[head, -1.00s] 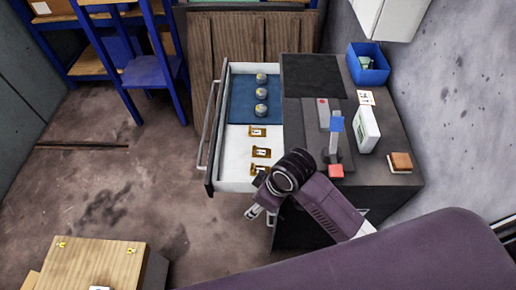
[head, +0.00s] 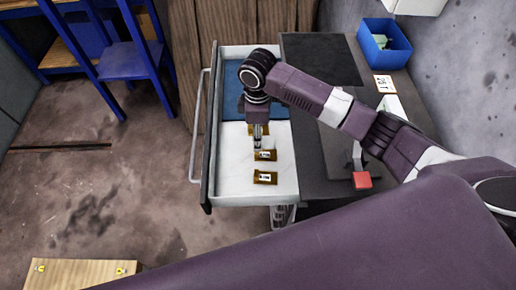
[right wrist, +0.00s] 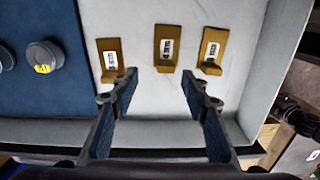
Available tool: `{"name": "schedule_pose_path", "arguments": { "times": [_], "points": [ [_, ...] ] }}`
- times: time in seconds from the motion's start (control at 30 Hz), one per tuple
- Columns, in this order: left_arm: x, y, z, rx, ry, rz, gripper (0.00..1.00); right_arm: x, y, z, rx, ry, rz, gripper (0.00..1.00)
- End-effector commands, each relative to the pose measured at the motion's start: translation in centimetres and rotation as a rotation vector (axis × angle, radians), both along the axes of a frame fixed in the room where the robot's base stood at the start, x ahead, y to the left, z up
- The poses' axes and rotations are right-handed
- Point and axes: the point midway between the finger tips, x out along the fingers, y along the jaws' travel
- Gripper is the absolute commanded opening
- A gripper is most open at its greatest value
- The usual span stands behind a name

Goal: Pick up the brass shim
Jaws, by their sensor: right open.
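Three brass shims with white labels lie in a row on the white floor of the open drawer. In the head view, the near shim (head: 265,177) and the middle shim (head: 265,155) show, and the far one (head: 250,129) is partly hidden by my gripper. The right wrist view shows the far shim (right wrist: 106,48), the middle shim (right wrist: 162,40) and the near shim (right wrist: 208,43), each with a raised lip. My right gripper (head: 257,145) points down over the drawer, open and empty. In the wrist view its fingertips (right wrist: 160,76) straddle the space just beside the middle shim's lip. My left gripper is out of view.
The drawer's front (head: 206,150) with its long handle is at the left. A blue mat (right wrist: 30,105) with a round grey piece (right wrist: 44,57) lies beside the shims. On the cabinet top are a red block (head: 362,180) and a blue bin (head: 385,42).

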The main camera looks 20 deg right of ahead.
Motion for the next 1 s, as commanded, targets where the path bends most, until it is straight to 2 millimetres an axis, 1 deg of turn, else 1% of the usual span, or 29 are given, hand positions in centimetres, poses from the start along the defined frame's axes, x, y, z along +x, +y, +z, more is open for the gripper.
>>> {"name": "schedule_pose_path", "arguments": {
  "times": [0.27, 0.37, 0.4, 0.5, 0.6, 0.8, 1.0],
  "points": [
    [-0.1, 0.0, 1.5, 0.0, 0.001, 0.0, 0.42, -0.4, 0.0, -3.0, -0.002, 0.005, -0.001, 0.42],
    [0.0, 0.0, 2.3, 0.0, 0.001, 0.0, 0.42, -0.5, 0.1, -4.5, -0.001, 0.003, -0.002, 0.42],
    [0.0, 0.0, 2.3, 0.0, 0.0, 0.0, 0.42, -0.5, 0.1, -5.3, -0.001, 0.003, -0.002, 0.42],
    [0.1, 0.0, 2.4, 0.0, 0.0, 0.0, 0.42, -0.5, 0.1, -6.4, 0.0, 0.002, -0.001, 0.42],
    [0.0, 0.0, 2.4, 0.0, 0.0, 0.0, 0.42, -0.5, 0.1, -7.0, -0.001, 0.001, 0.0, 0.42],
    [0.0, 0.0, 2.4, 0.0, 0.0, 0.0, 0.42, -0.4, 0.1, -7.0, 0.0, 0.0, 0.0, 0.42],
    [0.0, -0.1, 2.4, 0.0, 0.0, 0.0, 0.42, -0.4, 0.1, -7.0, 0.0, -0.001, 0.0, 0.2]
  ]
}}
